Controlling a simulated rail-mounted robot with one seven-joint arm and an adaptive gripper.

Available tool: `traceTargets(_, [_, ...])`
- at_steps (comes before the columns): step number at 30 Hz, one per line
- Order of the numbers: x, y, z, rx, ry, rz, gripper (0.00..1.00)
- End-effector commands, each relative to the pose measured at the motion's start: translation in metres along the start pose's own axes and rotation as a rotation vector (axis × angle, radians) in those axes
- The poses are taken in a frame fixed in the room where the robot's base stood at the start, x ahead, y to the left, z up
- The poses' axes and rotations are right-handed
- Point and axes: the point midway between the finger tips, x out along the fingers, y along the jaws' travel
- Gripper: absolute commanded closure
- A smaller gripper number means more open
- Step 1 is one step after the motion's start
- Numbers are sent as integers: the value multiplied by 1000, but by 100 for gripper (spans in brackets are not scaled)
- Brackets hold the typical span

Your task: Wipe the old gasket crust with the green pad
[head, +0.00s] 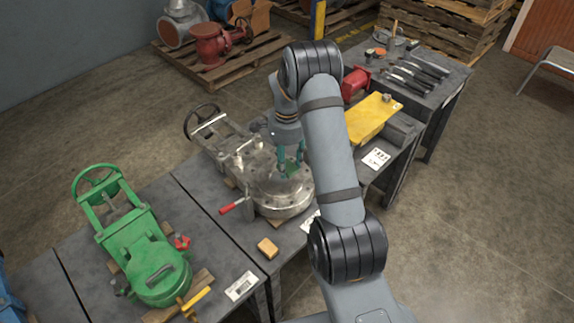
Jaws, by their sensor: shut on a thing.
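My gripper (290,160) points down with its teal fingers shut on the green pad (291,171). The pad is at the top face of a round grey metal valve flange (284,203), near its middle. I cannot tell whether the pad touches the face or hovers just above it. Gasket crust is too small to make out clearly, and the pad and fingers hide part of the face. The grey valve has a dark handwheel (201,121) at its far left end.
A red-handled tool (232,206) and a tan block (268,248) lie near the flange. A green valve (140,245) is on the left bench. A yellow cover (372,117) is beyond my arm, and several dark tools (415,77) lie on the far bench.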

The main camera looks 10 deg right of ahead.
Motion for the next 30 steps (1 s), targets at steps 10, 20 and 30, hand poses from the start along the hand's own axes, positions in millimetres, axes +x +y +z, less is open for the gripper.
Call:
traceTargets(10, [-28,0,-1,2,0,0,84])
traceTargets(20, [-28,0,-1,2,0,0,84])
traceTargets(30, [-17,4,-7,14,0,0,84])
